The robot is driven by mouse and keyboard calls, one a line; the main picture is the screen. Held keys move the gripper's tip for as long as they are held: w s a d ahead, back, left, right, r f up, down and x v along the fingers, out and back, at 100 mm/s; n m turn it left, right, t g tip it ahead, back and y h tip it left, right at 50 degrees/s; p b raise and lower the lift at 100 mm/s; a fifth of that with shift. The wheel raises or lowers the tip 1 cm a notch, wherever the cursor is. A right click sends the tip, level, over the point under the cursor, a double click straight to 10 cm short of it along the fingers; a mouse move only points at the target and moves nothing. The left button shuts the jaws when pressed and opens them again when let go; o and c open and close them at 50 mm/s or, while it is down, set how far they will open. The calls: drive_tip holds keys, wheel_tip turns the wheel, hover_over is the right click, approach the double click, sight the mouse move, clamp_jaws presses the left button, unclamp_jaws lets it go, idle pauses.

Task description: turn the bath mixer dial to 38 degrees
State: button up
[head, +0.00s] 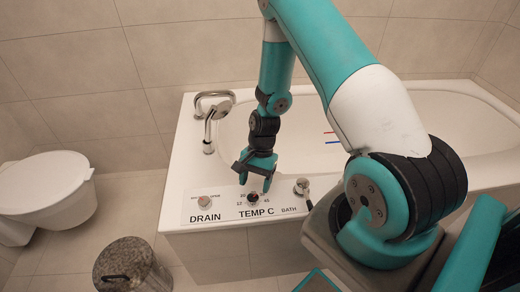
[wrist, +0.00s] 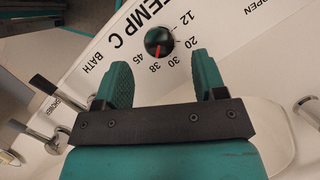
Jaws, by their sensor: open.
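The temperature dial (head: 254,198) is a small dark round knob on the white panel (head: 228,208) at the tub's near edge, above the words TEMP C. In the wrist view the dial (wrist: 158,42) is ringed by the numbers 12, 20, 30, 38 and 45. Its red mark points toward the 38, as near as I can tell. My gripper (head: 256,182) is open just above the dial. In the wrist view my gripper (wrist: 160,68) has its two teal fingers apart, with the dial beyond their tips and nothing between them. I see no contact with the dial.
A DRAIN knob (head: 204,202) sits left of the dial. A metal BATH and SHOWER lever (head: 302,186) stands to its right. A chrome tap (head: 209,128) rises at the tub's left end. A metal bin (head: 128,265) and a white toilet (head: 45,185) stand at left.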

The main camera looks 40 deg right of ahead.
drive_tip(key=p+v, duration=0.1)
drive_tip(key=v, duration=1.1)
drive_tip(key=shift+d+r, duration=0.15)
drive_tip(key=shift+r, duration=0.15)
drive_tip(key=shift+w, duration=0.1)
drive_tip(key=s+a+r+n+t+p, duration=0.1)
drive_tip(key=a+r+n+p, duration=0.25)
drive_tip(key=a+r, duration=0.45)
drive_tip(key=s+a+r+n+p, duration=0.2)
drive_tip(key=a+r+n, duration=0.25)
drive_tip(key=r, duration=0.75)
drive_tip(key=s+a+r+n+p, duration=0.2)
drive_tip(key=s+a+r+n, duration=0.2)
drive_tip(key=s+r+n, duration=0.2)
drive_tip(key=s+a+r+n+t+p, duration=0.1)
drive_tip(key=s+a+r+n+p, duration=0.2)
drive_tip(key=s+a+r+n, duration=0.2)
wheel_tip(320, 180, up, 3)
drive_tip(key=s, duration=0.2)
drive_tip(key=shift+s+a+n, duration=0.2)
drive_tip(key=shift+s+n, duration=0.15)
drive_tip(key=shift+n, duration=0.05)
drive_tip(key=c, duration=0.3)
drive_tip(key=shift+d, duration=0.15)
drive_tip(key=shift+c, duration=0.5)
